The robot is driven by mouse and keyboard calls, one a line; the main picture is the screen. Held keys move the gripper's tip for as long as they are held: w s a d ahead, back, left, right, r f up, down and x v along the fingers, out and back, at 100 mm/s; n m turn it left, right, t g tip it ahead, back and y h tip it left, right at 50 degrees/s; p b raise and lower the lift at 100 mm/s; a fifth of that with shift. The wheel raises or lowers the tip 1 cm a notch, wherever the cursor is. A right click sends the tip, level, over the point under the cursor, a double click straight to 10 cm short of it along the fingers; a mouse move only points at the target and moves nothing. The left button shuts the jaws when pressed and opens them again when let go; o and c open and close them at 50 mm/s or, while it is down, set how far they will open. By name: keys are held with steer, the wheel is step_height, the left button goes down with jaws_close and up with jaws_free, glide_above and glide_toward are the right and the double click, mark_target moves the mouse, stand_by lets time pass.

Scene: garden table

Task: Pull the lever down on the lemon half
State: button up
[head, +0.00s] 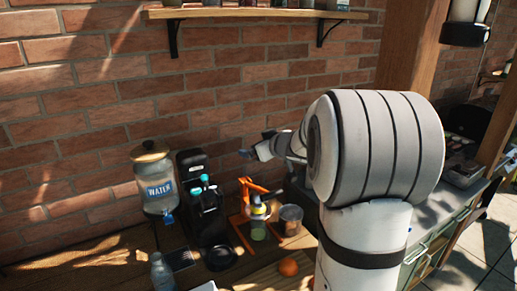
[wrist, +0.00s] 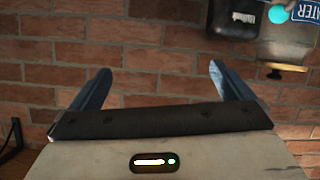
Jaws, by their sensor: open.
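An orange lever press (head: 243,226) stands on the wooden table in the head view, with a raised orange lever (head: 258,187). A greenish jar or glass (head: 258,230) stands within its frame, with a small yellowish patch above it. I cannot tell whether that patch is the lemon half. My gripper (head: 256,145) is above the press, near the brick wall, and apart from the lever. In the wrist view my gripper (wrist: 158,85) has its two blue fingers spread wide, with only brick wall between them. The press is not clearly seen in the wrist view.
A water dispenser (head: 154,180) and a black machine (head: 201,215) stand left of the press. A metal can (head: 290,220) stands close on its right. An orange fruit (head: 288,267) lies in front. A wall shelf (head: 255,14) is above; open space surrounds my gripper.

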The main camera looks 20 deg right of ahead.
steer(key=shift+s+r, duration=0.4)
steer(key=shift+r, duration=0.15)
steer(key=shift+d, duration=0.1)
steer(key=v, duration=0.7)
steer(key=shift+s, duration=0.35)
steer(key=shift+r, duration=0.15)
